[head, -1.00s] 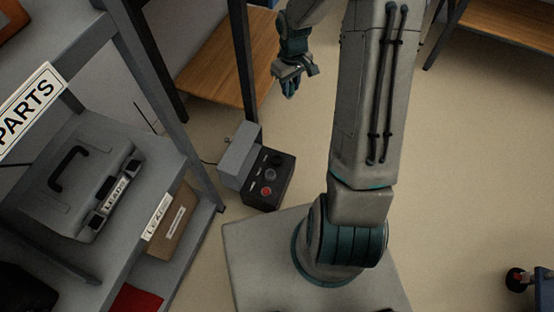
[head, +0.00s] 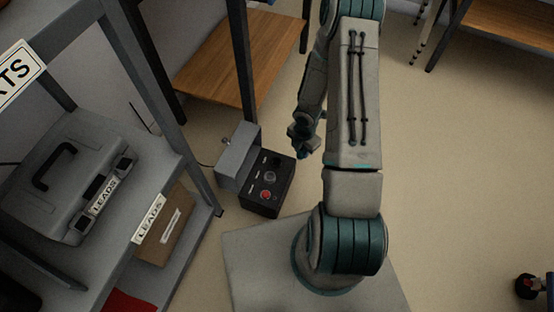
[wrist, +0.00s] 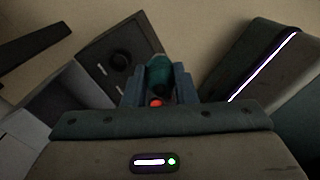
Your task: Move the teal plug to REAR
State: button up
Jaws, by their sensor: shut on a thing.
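In the wrist view the teal plug (wrist: 158,76) is held between the two blue-grey fingers of my gripper (wrist: 157,84), which is shut on it. In the head view my gripper (head: 304,148) is just right of the dark socket box (head: 283,193) on the floor, near its upper right corner. There the plug is too small to make out clearly. The box's top has a black round socket (head: 276,161), a grey round part (head: 270,177) and a red round part (head: 265,195). Any label reading REAR is too small to read.
A grey block (head: 238,155) stands against the box's left side. A wooden shelf (head: 235,60) is behind.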

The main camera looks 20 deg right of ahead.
jog(key=shift+w+a+f+b, duration=0.9)
jog(key=shift+a+f, duration=0.35)
jog(key=shift+f, duration=0.35)
jog(key=shift+w+a+f+b, duration=0.85)
jog(key=shift+a+f, duration=0.45)
jog(key=shift+f, duration=0.25)
jog(key=shift+w+a+f+b, duration=0.9)
jog(key=shift+a+f, duration=0.35)
jog(key=shift+f, duration=0.35)
jog(key=shift+f, duration=0.1)
jog(key=shift+f, duration=0.25)
jog(key=o, duration=1)
